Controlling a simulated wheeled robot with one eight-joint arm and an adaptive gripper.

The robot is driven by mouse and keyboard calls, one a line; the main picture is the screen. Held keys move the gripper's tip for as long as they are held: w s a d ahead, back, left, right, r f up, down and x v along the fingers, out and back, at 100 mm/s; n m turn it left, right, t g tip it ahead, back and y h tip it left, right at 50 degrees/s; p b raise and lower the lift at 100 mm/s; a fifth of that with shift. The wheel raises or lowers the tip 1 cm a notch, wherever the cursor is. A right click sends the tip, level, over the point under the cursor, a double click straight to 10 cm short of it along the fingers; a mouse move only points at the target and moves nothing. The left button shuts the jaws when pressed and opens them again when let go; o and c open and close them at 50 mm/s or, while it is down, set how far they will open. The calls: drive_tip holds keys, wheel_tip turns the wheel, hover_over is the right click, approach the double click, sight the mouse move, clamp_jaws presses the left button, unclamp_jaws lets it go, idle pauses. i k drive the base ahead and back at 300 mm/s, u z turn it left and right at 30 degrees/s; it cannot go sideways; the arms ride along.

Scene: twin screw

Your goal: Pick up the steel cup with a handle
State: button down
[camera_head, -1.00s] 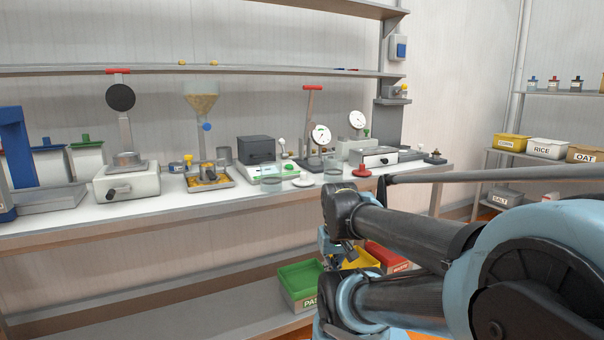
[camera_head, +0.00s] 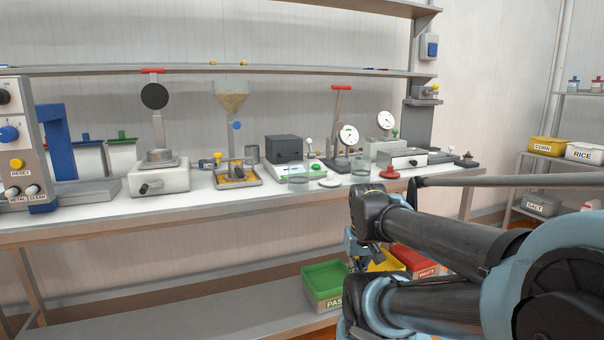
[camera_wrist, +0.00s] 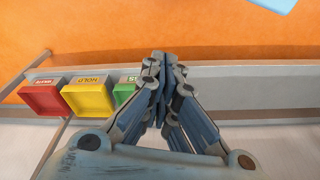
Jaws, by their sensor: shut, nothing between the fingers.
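A small grey metal cup (camera_head: 237,170) appears to stand on a tray (camera_head: 252,181) of yellowish grains, below a funnel, on the bench. A grey metal cylinder (camera_head: 251,154) stands just behind it. I cannot make out a handle on either, so I cannot tell which is the steel cup with a handle. My gripper (camera_wrist: 162,75) is shut and empty in the wrist view, with its fingertips together, above the lower shelf. It is well apart from the cup, and the cup does not show in the wrist view.
The bench (camera_head: 95,225) holds several devices, including a white press (camera_head: 160,180), a black-topped scale (camera_head: 284,149) and dial gauges. Green (camera_head: 325,280), yellow (camera_wrist: 90,97) and red (camera_wrist: 42,97) bins sit on the lower shelf. An upper shelf (camera_head: 200,74) runs above the bench.

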sight(235, 168)
drive_tip(key=z, duration=1.95)
drive_tip(key=k, duration=1.4)
drive_tip(key=u, duration=1.45)
